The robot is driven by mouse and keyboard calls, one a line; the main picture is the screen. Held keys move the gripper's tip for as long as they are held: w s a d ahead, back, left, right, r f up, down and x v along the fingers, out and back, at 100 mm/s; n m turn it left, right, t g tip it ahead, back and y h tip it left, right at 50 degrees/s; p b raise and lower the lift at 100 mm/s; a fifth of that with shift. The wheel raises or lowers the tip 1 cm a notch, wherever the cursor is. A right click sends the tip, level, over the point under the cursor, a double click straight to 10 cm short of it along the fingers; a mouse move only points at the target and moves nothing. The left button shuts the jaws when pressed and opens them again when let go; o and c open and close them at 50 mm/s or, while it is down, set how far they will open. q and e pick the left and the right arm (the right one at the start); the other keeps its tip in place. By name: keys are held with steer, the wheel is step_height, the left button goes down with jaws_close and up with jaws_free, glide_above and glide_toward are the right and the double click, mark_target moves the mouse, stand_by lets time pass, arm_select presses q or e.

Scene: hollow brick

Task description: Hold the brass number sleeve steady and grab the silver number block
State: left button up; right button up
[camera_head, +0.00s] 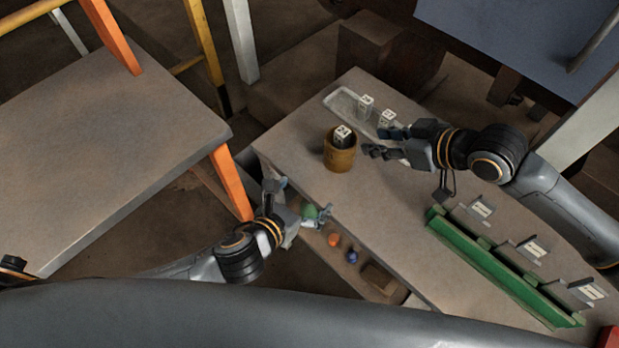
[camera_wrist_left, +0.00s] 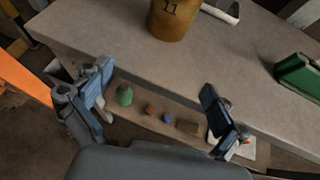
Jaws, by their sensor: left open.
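The brass number sleeve (camera_head: 340,157) stands upright near the table's left edge, and a pale silver number block (camera_head: 343,131) sticks out of its top. In the left wrist view the sleeve (camera_wrist_left: 174,22) shows the number 11 at the top, its upper part cut off. My left gripper (camera_head: 302,199) is open and empty at the table's near left edge, apart from the sleeve; its spread fingers also show in the left wrist view (camera_wrist_left: 157,88). My right gripper (camera_head: 373,142) is open just right of the sleeve, its fingers pointing at it with a gap between them.
Two more number blocks (camera_head: 366,104) stand at a shallow tray (camera_head: 343,98) behind the sleeve. A green rack (camera_head: 490,272) with grey numbered plates lies at right. A lower shelf (camera_wrist_left: 143,118) holds green, orange and blue items. The tabletop before the sleeve is clear.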

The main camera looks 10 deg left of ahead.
mark_target(334, 158)
arm_select(q)
step_height(334, 158, up, 4)
steer(key=w+d+t+h, duration=0.1)
steer(key=w, duration=0.1)
steer(key=x, duration=1.3)
steer(key=shift+w+d+f, duration=0.1)
steer(key=shift+f, duration=0.15)
steer(key=shift+c, duration=0.4)
